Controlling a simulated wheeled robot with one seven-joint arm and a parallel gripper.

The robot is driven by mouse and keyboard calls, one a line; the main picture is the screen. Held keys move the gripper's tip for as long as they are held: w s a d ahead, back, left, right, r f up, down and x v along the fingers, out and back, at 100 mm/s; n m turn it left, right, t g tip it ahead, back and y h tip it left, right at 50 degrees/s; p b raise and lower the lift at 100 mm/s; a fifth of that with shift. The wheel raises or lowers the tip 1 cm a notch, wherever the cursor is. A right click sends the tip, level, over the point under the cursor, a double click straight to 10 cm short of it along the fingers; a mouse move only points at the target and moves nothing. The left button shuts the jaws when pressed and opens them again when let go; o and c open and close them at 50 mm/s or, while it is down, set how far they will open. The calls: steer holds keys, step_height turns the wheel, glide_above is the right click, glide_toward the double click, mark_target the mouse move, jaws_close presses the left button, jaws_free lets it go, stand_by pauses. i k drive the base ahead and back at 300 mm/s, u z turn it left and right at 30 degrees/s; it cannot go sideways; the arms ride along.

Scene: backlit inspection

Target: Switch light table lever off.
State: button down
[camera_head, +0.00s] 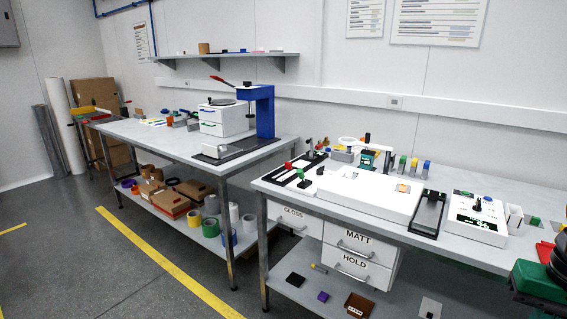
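A low white box (372,193) that looks like the light table lies on the right bench, with a small orange-and-white patch on top. My gripper's fingers do not show in this view.
A black rail-like fixture (429,213) stands between the white boxes. A dark green and black body (540,281) fills the lower right edge. Drawers (352,264) hang under the bench. Floor at lower left is clear.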

mark_target(300, 172)
steer(key=u, duration=1.6)
steer(key=i, duration=3.45)
steer(key=z, duration=2.4)
